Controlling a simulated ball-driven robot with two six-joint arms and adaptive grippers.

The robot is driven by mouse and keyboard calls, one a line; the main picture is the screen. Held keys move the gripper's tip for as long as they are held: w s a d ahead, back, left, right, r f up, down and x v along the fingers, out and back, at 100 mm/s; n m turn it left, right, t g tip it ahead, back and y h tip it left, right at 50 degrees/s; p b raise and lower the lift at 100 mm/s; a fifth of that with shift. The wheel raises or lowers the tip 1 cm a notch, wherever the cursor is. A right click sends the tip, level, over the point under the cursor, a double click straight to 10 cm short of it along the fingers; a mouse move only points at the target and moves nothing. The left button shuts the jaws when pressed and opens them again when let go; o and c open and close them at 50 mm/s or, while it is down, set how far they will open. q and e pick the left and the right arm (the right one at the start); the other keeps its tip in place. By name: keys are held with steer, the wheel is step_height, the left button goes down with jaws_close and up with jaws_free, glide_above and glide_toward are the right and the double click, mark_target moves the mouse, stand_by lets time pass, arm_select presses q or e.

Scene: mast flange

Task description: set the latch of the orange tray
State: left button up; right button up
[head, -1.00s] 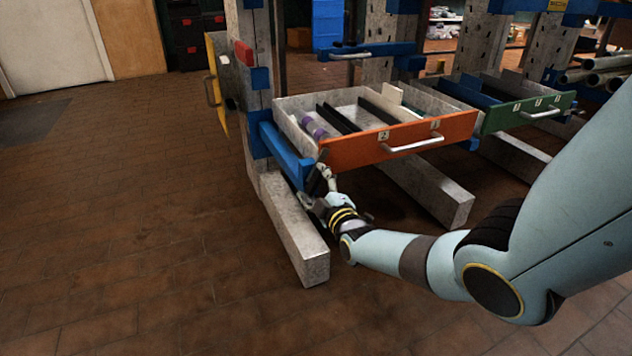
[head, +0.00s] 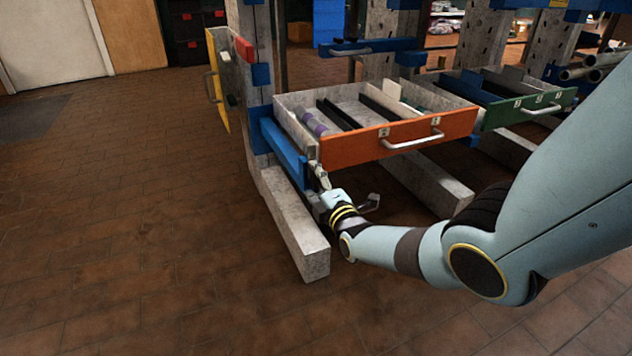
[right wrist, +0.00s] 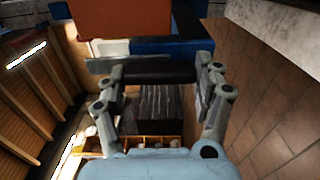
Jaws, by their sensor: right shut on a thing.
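The orange tray (head: 400,137) is pulled out of the rack like a drawer, with a metal handle on its front. My right gripper (head: 322,181) is at the tray's front left corner, beside the end of the blue rail. It is shut on a small part there, apparently the latch, which the fingers mostly hide. In the right wrist view, the two fingers (right wrist: 160,76) stand either side of a dark bar, under the orange front (right wrist: 125,20) and a blue piece (right wrist: 170,46). The latch's exact position cannot be told. My left gripper is not in view.
The blue rail (head: 283,152) runs along the tray's left side. A grey foot beam (head: 296,225) lies below on the tiled floor. A green-fronted tray (head: 530,108) stands open to the right. A yellow panel (head: 217,85) sticks out at the rack's left. The floor at left is clear.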

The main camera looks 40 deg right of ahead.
steer(key=shift+s+a+f, duration=0.1)
steer(key=shift+s+f, duration=0.1)
steer(key=shift+f, duration=0.1)
steer(key=o, duration=1.5)
steer(key=shift+c, duration=0.2)
steer(key=shift+o, duration=1.3)
steer(key=shift+r, duration=0.1)
steer(key=shift+w+r, duration=0.1)
steer(key=v, duration=1.2)
